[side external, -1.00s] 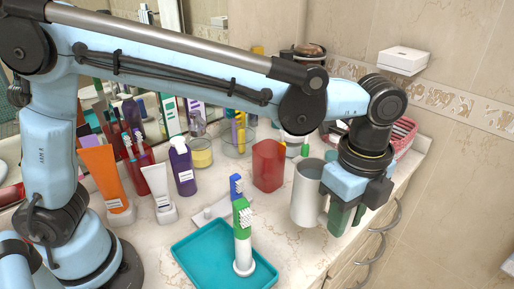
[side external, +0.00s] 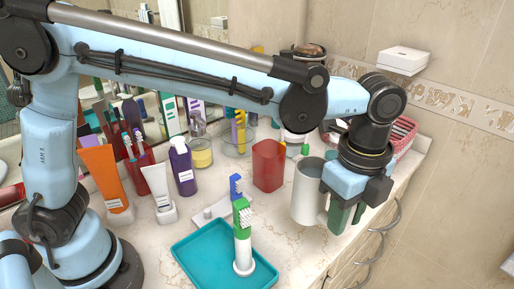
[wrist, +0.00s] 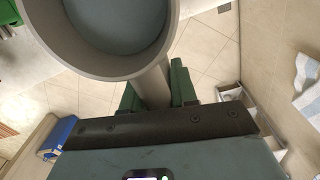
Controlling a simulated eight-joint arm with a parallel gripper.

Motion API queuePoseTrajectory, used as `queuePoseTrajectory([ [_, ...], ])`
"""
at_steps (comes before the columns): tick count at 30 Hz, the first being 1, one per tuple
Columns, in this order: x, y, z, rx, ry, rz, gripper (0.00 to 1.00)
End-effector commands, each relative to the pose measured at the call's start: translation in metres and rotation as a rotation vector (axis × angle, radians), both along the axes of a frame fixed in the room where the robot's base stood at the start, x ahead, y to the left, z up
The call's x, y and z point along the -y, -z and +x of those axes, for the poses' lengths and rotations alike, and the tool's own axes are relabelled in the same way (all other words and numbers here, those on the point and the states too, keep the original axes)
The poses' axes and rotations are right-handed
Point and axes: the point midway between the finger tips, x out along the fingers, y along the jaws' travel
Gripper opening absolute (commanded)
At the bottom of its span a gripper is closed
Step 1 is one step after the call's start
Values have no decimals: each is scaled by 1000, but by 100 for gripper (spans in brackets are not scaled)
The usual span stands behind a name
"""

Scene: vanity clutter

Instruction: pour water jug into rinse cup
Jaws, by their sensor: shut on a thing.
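The water jug (side external: 306,192) is a plain grey-white cylinder with a side handle, upright near the counter's front edge. Whether its base touches the counter I cannot tell. My gripper (side external: 345,213) is at its right side, with green fingers shut on the handle. In the wrist view, the jug's round mouth (wrist: 88,66) is at the top, with a smooth blue-grey inside; the handle runs between the fingers (wrist: 155,90). A red, square-sided cup (side external: 268,165), likely the rinse cup, stands upright to the left of the jug, apart from it. Its inside is mostly hidden.
A teal tray (side external: 200,262) lies in front, with an electric toothbrush (side external: 243,240) standing at it. Tubes, a purple pump bottle (side external: 182,168), a red toothbrush holder and a glass bowl (side external: 238,143) crowd the left and back. A pink basket (side external: 403,135) is behind my gripper.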

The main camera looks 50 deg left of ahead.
Motion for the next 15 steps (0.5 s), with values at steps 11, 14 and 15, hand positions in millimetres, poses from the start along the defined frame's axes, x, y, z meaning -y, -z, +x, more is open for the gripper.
queuePoseTrajectory([
  [11, -45, -9, 53, 4, -100, 2, 0],
  [14, -67, -13, 74, 5, -141, 2, 0],
  [15, -76, -14, 82, 6, -158, 3, 0],
])
